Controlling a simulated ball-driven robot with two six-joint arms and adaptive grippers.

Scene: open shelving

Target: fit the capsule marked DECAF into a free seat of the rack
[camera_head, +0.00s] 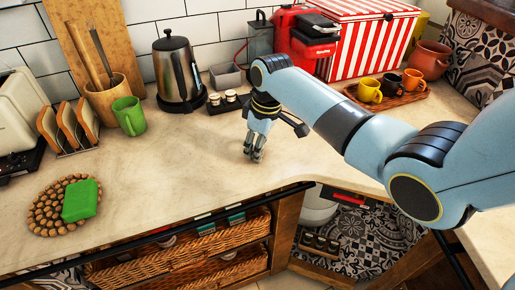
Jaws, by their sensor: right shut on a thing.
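My right gripper (255,153) points down over the middle of the counter, in front of the small dark rack. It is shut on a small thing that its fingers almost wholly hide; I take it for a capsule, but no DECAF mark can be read. The dark rack (222,107) lies by the wall to the right of the kettle. Two capsules with pale lids, a left one (214,99) and a right one (230,96), sit on it. Their labels are too small to read. The left gripper is not in view.
A steel kettle (178,75), a grey box (226,77) and a red coffee machine (305,40) stand behind. A green mug (129,116) and a green block on a round trivet (46,222) are left. The counter left of the gripper is clear.

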